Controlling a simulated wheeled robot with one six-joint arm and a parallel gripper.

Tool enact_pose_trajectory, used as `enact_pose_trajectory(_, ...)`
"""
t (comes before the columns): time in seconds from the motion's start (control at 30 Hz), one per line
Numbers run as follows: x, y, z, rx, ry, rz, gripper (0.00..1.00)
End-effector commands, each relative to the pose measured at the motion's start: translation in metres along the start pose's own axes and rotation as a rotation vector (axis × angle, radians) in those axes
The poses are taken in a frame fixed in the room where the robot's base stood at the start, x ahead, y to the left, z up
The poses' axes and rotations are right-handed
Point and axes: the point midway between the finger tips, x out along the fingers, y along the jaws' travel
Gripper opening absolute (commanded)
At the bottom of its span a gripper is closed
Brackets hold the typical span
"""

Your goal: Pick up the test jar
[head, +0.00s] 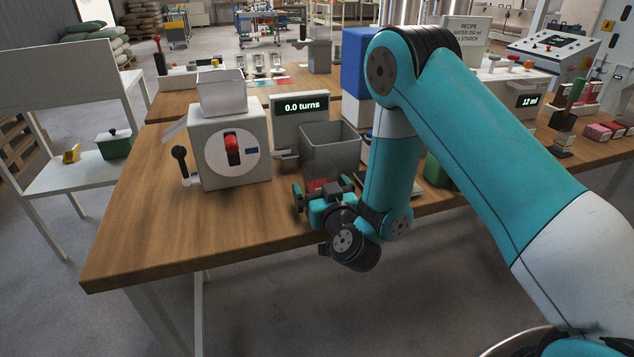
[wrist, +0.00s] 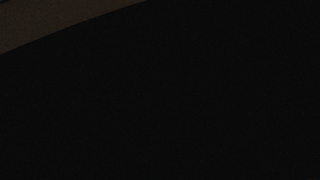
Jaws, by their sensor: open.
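I cannot pick out the test jar for certain in either view. My gripper (head: 316,190) is open at the table's front edge, low in front of a grey square open-topped container (head: 331,146). A small red thing (head: 317,184) shows by the fingers; I cannot tell whether it lies between them or behind them. My arm hides part of the table right of the container. The wrist view is almost wholly black, with a dim brown strip at its upper left, so it does not show what is at the fingers.
A white machine with a red knob (head: 232,149) and side crank stands left on the wooden table (head: 135,220). A display reading 0.0 turns (head: 301,106) stands behind the container. A blue box (head: 357,62) is behind my arm. The table's front left is clear.

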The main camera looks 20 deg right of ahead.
Motion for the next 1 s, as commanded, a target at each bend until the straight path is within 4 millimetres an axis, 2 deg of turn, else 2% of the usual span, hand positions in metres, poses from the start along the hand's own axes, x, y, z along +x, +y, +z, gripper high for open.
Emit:
enact_pose_trajectory(0.17,0.0,0.003,0.0,0.001,-0.001,0.004,0.98)
enact_pose_trajectory(0.4,0.0,0.003,0.0,0.0,-0.001,0.005,0.43)
enact_pose_trajectory(0.77,0.0,0.001,-0.002,0.0,0.0,0.002,0.42)
enact_pose_trajectory(1.0,-0.003,0.002,-0.01,0.0,0.0,0.003,0.42)
